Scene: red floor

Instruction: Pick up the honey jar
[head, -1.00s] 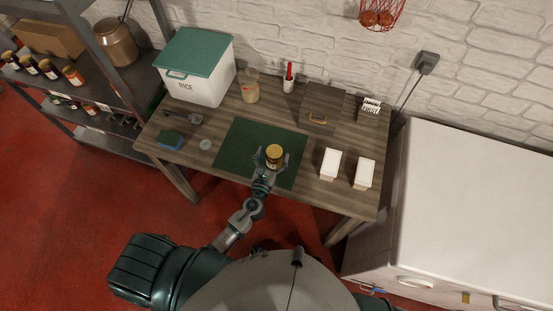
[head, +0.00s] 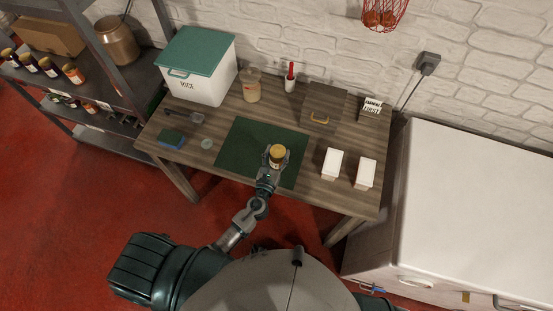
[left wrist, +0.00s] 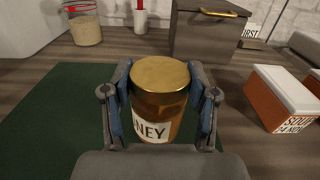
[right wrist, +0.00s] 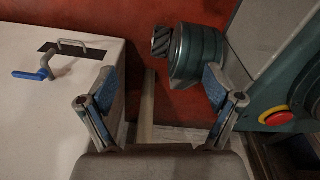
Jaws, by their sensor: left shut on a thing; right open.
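The honey jar (head: 277,152) has a gold lid and amber sides. In the left wrist view the jar (left wrist: 160,98) shows a white label reading "NEY". It is upright over the green mat (head: 237,150) on the wooden table. My left gripper (head: 273,162) is shut on the jar, with a blue-padded finger against each side in the left wrist view (left wrist: 160,108). The jar's base is hidden, so I cannot tell whether it touches the mat. My right gripper (right wrist: 160,100) is open and empty, beside a white cabinet and over the red floor.
Two white-topped boxes (head: 332,163) (head: 365,172) stand right of the mat. A wooden box (head: 322,104), a glass jar (head: 252,88) and a rice bin (head: 200,85) stand behind. A blue-green sponge (head: 171,139) lies at left. The white cabinet (head: 475,190) stands right of the table.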

